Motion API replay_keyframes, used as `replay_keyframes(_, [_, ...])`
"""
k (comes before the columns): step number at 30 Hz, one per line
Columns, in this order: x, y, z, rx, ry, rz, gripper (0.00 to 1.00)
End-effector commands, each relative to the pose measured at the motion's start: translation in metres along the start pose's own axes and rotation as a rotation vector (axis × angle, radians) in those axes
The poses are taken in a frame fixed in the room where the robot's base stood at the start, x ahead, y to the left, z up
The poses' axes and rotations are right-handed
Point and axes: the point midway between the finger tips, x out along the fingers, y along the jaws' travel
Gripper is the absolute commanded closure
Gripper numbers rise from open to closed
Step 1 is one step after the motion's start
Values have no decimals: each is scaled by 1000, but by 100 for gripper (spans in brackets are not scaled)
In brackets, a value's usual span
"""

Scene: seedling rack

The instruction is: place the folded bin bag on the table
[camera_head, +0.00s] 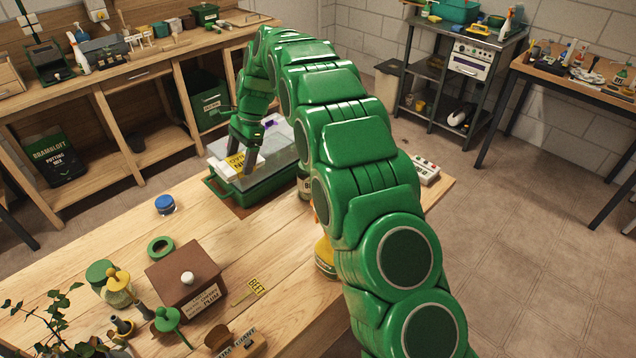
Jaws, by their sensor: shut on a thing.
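My gripper (250,164) points down over a green tray with a clear, greyish cover (285,150) near the far edge of the wooden table (110,238). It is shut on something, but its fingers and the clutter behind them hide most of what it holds. A white and yellow printed packet (235,165) shows right at the fingertips, and a small purple patch (271,122) shows just behind the gripper. I cannot tell for sure which of these, if any, is the folded bin bag.
My arm crosses the table's right side and hides part of it. A brown box with a white knob (187,283), a green ring (161,246), a blue-lidded jar (165,204) and a yellow tag (257,287) stand or lie nearer. Bare wood shows between them.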

Motion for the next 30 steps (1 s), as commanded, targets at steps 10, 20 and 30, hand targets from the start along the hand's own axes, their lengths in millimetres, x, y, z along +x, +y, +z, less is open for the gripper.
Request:
replay_keyframes(10, [-3,53,-39,-11,-6,6,50])
replay_keyframes(20, [24,98,-36,-30,-5,20,50])
replay_keyframes(30, [40,128,-35,-44,5,26,50])
